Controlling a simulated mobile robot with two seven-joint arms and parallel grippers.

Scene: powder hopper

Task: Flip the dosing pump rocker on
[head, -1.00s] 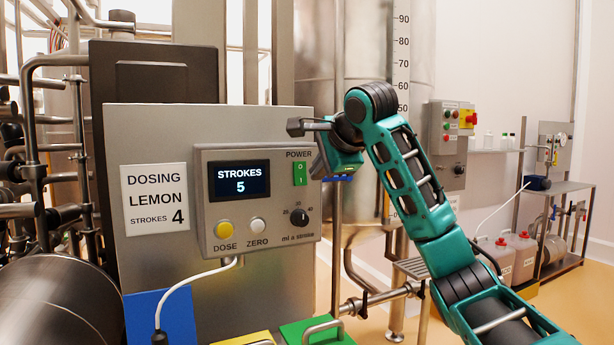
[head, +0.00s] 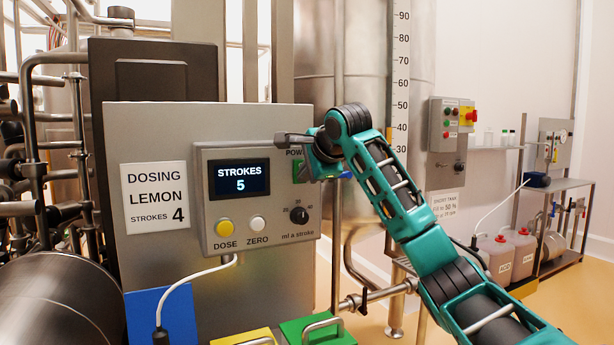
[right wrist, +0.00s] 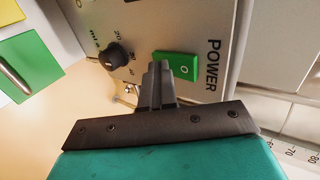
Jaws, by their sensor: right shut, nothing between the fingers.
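The green power rocker (right wrist: 175,66) sits on the grey dosing panel (right wrist: 232,12), beside the word POWER. The display (head: 240,179) reads STROKES 5. My left gripper is not in view.
The panel also has a yellow DOSE button (head: 224,228), a white ZERO button (head: 258,223) and a black dial (head: 298,215). A sign (head: 156,198) reads DOSING LEMON STROKES 4. Pipes stand at left, a steel tank (head: 365,80) behind my right arm.

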